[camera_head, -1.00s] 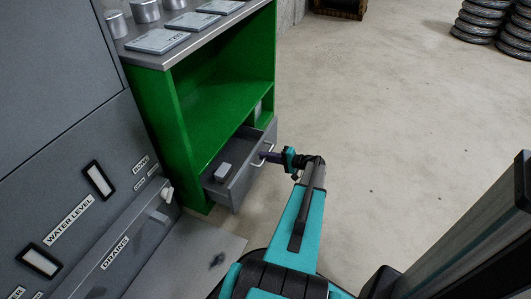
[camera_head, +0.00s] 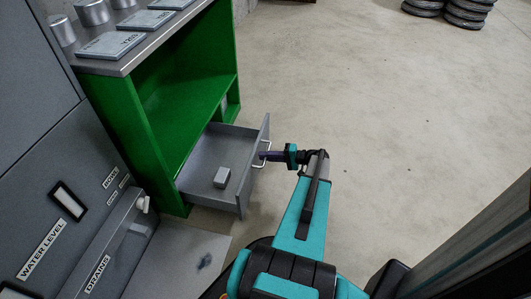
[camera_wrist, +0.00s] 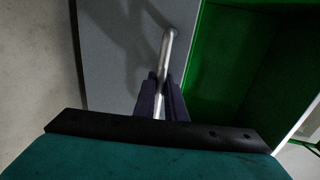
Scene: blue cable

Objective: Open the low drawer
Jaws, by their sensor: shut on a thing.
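The low drawer (camera_head: 205,160) is grey and sits at the bottom of a green cabinet (camera_head: 150,110). It is pulled well out, and its inside shows. A small grey block (camera_head: 222,177) lies in it. The drawer's metal handle (camera_head: 264,156) is on its front panel. My gripper (camera_head: 268,155) is at this handle, reaching in from the right. In the wrist view my gripper's dark fingers (camera_wrist: 160,100) are closed around the handle bar (camera_wrist: 165,60), with the grey drawer front (camera_wrist: 120,50) behind it.
The cabinet's grey top (camera_head: 125,55) bears metal cylinders and flat labelled plates. A grey machine with labels (camera_head: 60,200) stands at the left. Stacked discs (camera_head: 465,10) are far off at the top right. The concrete floor (camera_head: 370,90) on the right is clear.

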